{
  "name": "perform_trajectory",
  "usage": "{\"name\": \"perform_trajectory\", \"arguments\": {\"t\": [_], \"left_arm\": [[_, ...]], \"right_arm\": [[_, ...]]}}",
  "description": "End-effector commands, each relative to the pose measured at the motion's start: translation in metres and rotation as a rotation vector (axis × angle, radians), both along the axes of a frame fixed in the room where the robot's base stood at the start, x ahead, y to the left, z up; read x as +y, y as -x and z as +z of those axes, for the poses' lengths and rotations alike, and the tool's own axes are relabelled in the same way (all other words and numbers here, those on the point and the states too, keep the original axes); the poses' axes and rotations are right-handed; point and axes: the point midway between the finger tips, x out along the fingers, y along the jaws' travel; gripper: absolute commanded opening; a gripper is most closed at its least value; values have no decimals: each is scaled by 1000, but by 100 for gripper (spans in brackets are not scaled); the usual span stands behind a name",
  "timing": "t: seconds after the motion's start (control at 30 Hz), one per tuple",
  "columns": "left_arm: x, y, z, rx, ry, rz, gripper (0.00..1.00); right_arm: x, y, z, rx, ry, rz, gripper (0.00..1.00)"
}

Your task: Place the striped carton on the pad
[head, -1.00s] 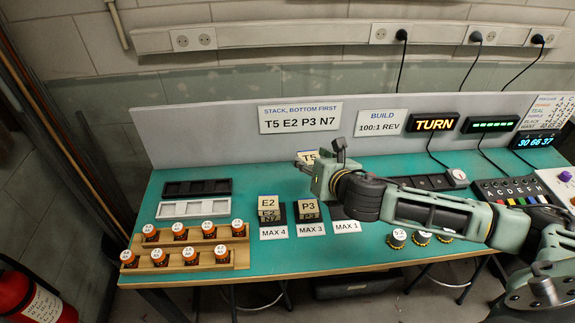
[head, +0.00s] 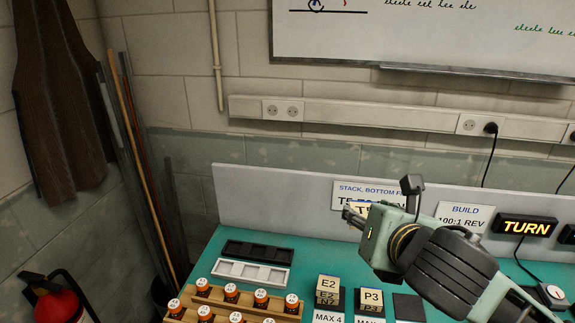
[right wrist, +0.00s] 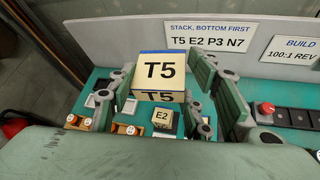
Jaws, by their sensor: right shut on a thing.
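A tan carton marked T5 (right wrist: 160,70), with a dark blue band on top, sits between the fingers of my right gripper (right wrist: 165,85) in the right wrist view. The gripper is shut on it. In the head view, the right gripper (head: 358,213) holds the carton (head: 362,207) above the bench, partly over the wall sign. A bare dark pad (head: 408,307) lies right of the P3 carton (head: 371,297). My left gripper is not in view.
A black tray (head: 258,252) and a white tray (head: 249,274) lie at the left of the teal bench. Orange-and-white jars (head: 231,293) stand in wooden racks in front of them. A grey back panel (head: 290,208) with signs borders the bench.

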Motion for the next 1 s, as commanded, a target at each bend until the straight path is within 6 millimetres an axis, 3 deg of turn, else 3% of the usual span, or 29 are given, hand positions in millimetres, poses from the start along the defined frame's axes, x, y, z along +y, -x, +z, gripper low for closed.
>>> {"name": "perform_trajectory", "arguments": {"t": [0.13, 0.27, 0.4, 0.53, 0.73, 1.0], "left_arm": [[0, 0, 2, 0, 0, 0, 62], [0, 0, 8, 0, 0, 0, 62], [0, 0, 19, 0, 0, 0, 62], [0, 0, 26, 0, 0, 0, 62], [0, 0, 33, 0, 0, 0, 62], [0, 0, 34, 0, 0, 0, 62]], "right_arm": [[-2, -2, -1, 2, 1, -4, 19], [-12, -20, -17, 9, 7, -30, 19], [-35, -48, -54, 12, 12, -57, 19], [-60, -63, -95, 11, 11, -54, 19], [-87, -66, -140, 7, 7, -20, 19], [-94, -65, -156, 1, 1, -2, 19]]}}
